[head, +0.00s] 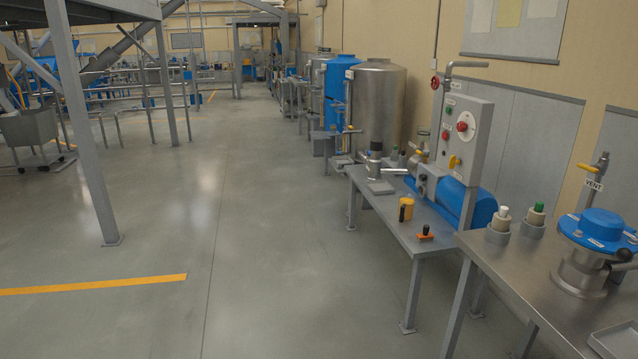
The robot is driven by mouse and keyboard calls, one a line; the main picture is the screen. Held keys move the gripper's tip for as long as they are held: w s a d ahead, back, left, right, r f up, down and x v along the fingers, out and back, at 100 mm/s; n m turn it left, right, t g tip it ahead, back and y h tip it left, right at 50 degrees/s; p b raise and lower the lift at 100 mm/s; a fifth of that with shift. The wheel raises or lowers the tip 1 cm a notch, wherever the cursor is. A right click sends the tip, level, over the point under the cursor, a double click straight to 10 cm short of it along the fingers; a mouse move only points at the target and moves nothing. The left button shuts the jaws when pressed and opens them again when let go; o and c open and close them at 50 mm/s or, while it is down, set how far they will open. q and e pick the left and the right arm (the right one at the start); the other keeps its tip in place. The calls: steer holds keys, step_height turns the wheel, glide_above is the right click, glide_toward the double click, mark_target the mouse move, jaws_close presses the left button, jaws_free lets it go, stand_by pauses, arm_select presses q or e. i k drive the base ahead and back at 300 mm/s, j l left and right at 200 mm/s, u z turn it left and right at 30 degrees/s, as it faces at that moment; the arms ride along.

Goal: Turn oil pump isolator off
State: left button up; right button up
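A grey control panel (464,138) stands behind the metal bench at the right. On its face are a red round knob (462,126), a green button (449,111), a small red button (445,135) and a yellow handle (454,162). The labels beside them are too small to read, so I cannot tell for certain which one is the oil pump isolator. The yellow handle looks tilted from upright. Neither of my grippers shows in the head view.
A second bench (500,262) at the right carries a blue-lidded vessel (585,260). Steel tanks (377,105) stand beyond. The floor left of the benches is clear.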

mark_target(461, 126)
steer(key=i, duration=2.95)
steer(key=i+j+z, duration=0.1)
steer(key=i+z, duration=0.3)
steer(key=i, duration=0.15)
steer(key=i+j+z, duration=0.3)
steer(key=i+z, duration=0.15)
steer(key=i+j+z, duration=0.4)
steer(key=i+j, duration=0.15)
steer(key=z, duration=1.5)
steer(key=i+j, duration=0.05)
